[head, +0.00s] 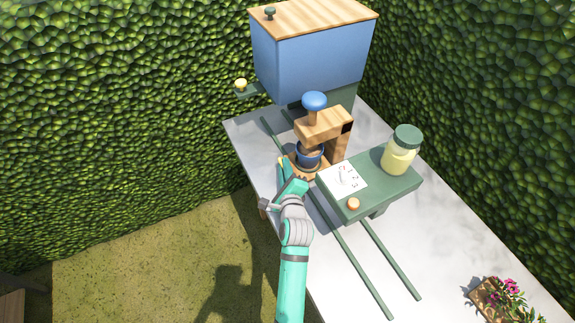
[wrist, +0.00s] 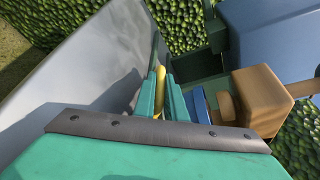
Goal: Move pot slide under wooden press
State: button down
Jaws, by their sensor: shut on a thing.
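The wooden press (head: 328,124) stands on the table with a blue knob (head: 315,100) on top. A blue pot (head: 309,156) sits on the wooden pot slide (head: 311,172), below the press's overhanging arm. In the wrist view the pot (wrist: 198,104) shows partly, beside the wooden press (wrist: 262,92). My gripper (head: 286,176) is at the left side of the slide. It is shut on a yellow handle (wrist: 160,80), seen between the fingers in the wrist view. My fingers hide part of the handle and slide.
Green rails (head: 355,254) run along the marble table (head: 458,252). A green stand (head: 385,188) holds a jar (head: 400,152), a paper (head: 342,180) and a small orange knob (head: 353,204). A large blue bin (head: 310,55) stands behind. Flowers (head: 507,295) are at the front right.

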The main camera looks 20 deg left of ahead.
jog(key=c, duration=1.8)
grip_release()
jog(key=v, duration=1)
jog(key=shift+s+d+r, duration=0.15)
jog(key=shift+s, duration=0.2)
